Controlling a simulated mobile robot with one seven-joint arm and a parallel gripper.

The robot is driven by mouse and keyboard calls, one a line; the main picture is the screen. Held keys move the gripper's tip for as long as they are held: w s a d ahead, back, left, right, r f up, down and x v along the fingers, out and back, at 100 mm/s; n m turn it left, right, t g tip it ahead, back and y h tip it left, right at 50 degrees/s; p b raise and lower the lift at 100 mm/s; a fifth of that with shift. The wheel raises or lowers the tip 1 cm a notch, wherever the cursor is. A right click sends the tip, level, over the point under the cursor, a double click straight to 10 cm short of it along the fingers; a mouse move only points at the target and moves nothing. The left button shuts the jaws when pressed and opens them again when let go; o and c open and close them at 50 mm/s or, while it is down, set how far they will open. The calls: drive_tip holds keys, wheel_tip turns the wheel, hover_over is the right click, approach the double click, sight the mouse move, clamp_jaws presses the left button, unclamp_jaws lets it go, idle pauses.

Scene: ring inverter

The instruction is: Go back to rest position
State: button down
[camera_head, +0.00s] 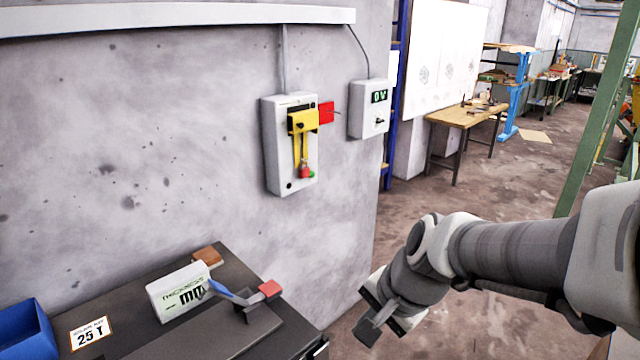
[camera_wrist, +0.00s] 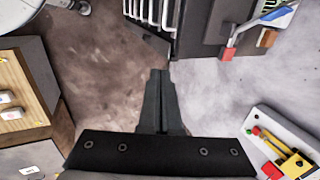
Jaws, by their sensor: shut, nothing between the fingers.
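My gripper (camera_head: 375,322) hangs at the lower right of the head view, in free air right of the dark bench. It holds nothing. In the wrist view my gripper (camera_wrist: 160,75) shows its two dark fingers closed together, with brown floor and grey wall behind them. A white wall switch box (camera_head: 272,150) with a yellow lever, a red tag and a red and green knob is well away from my gripper. It also shows at the lower right of the wrist view (camera_wrist: 262,118).
A small meter box (camera_head: 366,122) reads 0 V. The dark bench (camera_head: 285,335) holds a white carton (camera_head: 172,292), a blue-handled tool with a red block (camera_head: 269,289), and a blue bin (camera_head: 25,335). A wooden table (camera_head: 462,115) stands farther back. Floor beyond my gripper looks clear.

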drive_tip(key=s+d+r+n+t+h, duration=0.2)
drive_tip(key=s+d+r+n+h, duration=0.1)
drive_tip(key=s+d+r+n, duration=0.4)
drive_tip(key=shift+s+r+n, duration=0.8)
drive_tip(key=shift+n, duration=0.3)
